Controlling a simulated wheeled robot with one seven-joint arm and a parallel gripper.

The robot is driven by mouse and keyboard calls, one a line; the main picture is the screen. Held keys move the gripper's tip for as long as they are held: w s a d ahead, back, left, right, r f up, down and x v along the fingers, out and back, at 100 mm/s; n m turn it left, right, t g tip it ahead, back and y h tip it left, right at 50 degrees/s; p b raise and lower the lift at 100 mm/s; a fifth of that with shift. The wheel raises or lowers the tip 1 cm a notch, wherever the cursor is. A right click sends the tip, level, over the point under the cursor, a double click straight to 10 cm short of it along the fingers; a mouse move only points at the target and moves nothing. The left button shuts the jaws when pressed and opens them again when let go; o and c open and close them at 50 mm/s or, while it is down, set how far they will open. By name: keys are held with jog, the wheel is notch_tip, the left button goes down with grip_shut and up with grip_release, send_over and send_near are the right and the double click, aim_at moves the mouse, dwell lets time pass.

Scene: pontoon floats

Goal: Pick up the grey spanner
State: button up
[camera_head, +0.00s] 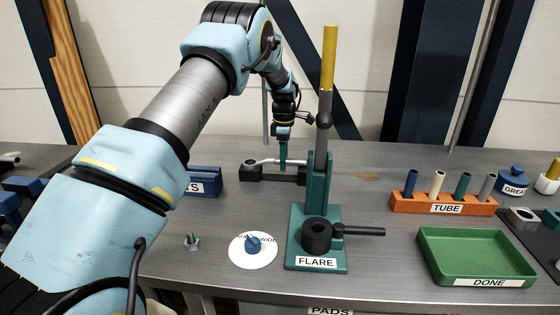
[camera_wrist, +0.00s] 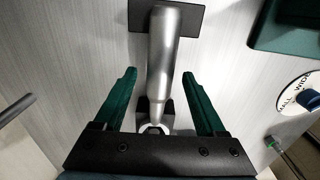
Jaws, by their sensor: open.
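The grey spanner (camera_head: 263,161) lies across a black rest (camera_head: 273,177) on the bench, left of the green FLARE press. In the wrist view the spanner (camera_wrist: 163,60) is a smooth silver handle running from a dark block at the top to a ring-shaped end near the gripper's body. My gripper (camera_head: 283,165) points down at the spanner. Its green fingers stand apart with the handle between them in the wrist view (camera_wrist: 160,75), with gaps on both sides. I cannot tell how far down the fingers reach around it.
The FLARE press (camera_head: 315,205) with its tall yellow-tipped lever stands close right of my gripper. A white dial (camera_head: 267,256) lies in front. An orange TUBE rack (camera_head: 405,203), a green DONE tray (camera_head: 430,245) and a blue GREASE pot (camera_head: 513,180) are on the right.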

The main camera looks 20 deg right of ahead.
grip_shut()
dwell(0.5)
dwell(0.8)
